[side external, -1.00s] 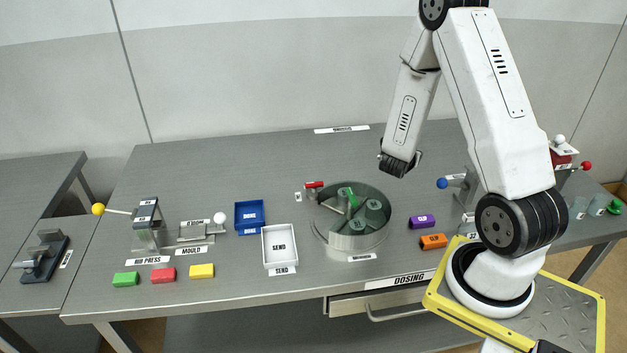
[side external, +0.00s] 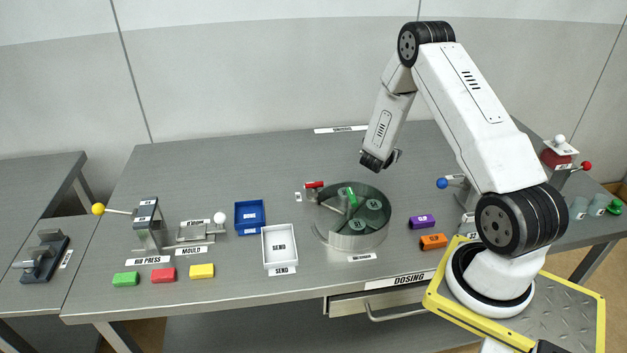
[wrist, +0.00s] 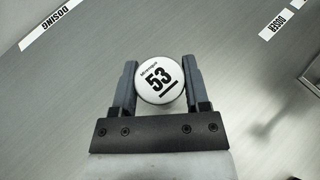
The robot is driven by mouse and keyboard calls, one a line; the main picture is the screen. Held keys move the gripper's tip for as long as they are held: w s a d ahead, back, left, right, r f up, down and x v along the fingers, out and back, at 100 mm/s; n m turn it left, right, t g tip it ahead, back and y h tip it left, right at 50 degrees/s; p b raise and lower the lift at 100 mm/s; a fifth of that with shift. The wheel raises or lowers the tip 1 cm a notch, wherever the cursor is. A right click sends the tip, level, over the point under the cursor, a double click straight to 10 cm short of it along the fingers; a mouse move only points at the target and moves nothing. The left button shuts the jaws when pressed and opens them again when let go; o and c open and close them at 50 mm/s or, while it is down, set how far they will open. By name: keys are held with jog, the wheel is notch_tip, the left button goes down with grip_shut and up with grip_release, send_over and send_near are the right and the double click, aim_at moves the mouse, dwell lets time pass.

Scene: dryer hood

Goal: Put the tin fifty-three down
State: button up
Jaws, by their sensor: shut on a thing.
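My gripper (side external: 376,162) is above the grey table, behind and a little right of the round metal drum (side external: 351,242). In the wrist view, my gripper (wrist: 159,66) is shut on tin fifty-three (wrist: 158,82), whose round white lid with a black 53 faces the camera. The tin sits between both fingers, with bare table behind it. In the side view the tin is too small or hidden to make out at the jaws.
A blue tray (side external: 249,229) and a white tray (side external: 265,261) stand left of the drum. The table behind the drum is clear.

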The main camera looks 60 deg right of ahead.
aim_at(382, 172)
jog(key=shift+w+d+f, duration=0.45)
jog(key=shift+w+f, duration=0.05)
jog(key=shift+f, duration=0.25)
jog(key=shift+w+d+f, duration=0.4)
jog(key=shift+w+f, duration=0.05)
jog(key=shift+f, duration=0.3)
jog(key=shift+f, duration=0.1)
jog(key=shift+w+d+f, duration=0.1)
jog(key=shift+w+f, duration=0.05)
jog(key=shift+f, duration=1.6)
jog(key=shift+f, duration=0.15)
jog(key=o, duration=1.3)
